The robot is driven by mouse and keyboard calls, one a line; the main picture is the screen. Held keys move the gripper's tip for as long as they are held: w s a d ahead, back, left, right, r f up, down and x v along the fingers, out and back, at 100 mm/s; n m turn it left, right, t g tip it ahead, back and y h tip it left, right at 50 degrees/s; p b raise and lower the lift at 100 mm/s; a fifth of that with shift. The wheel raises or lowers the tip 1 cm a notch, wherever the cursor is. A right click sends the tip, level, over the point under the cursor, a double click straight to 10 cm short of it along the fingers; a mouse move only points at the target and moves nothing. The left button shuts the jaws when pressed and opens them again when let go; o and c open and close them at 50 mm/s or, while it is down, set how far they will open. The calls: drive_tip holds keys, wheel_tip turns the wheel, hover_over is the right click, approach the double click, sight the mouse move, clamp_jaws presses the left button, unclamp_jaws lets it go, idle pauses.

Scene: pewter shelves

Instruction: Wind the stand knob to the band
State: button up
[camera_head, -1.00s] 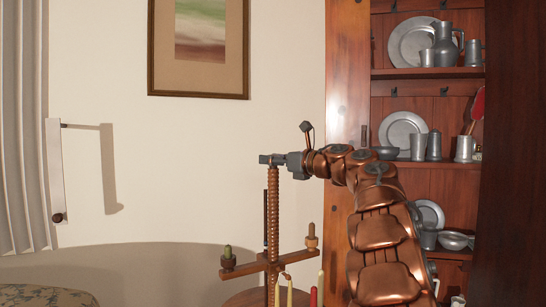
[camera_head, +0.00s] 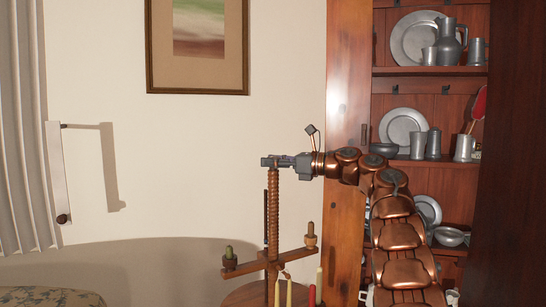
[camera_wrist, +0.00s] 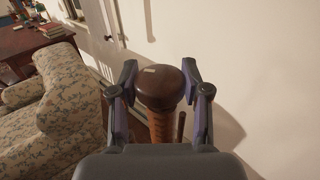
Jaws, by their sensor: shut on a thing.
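A wooden stand has an upright threaded screw (camera_head: 273,205) with a crossbar (camera_head: 245,267) low on it. Its dark brown knob (camera_wrist: 160,88) sits on top of the screw, with a small pale mark on its upper face. My gripper (camera_head: 271,161) reaches in from the right at the top of the stand. In the wrist view the two fingers of my gripper (camera_wrist: 160,75) are shut on the knob, one on each side. The knob is mostly hidden by the fingers in the head view. I cannot make out a band on the screw.
The crossbar carries a wooden cup (camera_head: 310,238) at its right end and a green-topped piece (camera_head: 228,253) at its left. Candles (camera_head: 289,292) stand in front. A patterned armchair (camera_wrist: 60,105) is beside the stand. Pewter shelves (camera_head: 430,72) stand behind my arm.

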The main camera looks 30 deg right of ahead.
drive_tip(key=shift+a+n+g+y+p, duration=0.1)
drive_tip(key=shift+n+g+y+p, duration=0.2)
drive_tip(key=shift+y+p, duration=0.15)
idle(0.5)
drive_tip(key=o, duration=1.2)
drive_tip(key=shift+c, duration=0.2)
drive_tip(key=v, duration=1.2)
drive_tip(key=shift+r, duration=0.1)
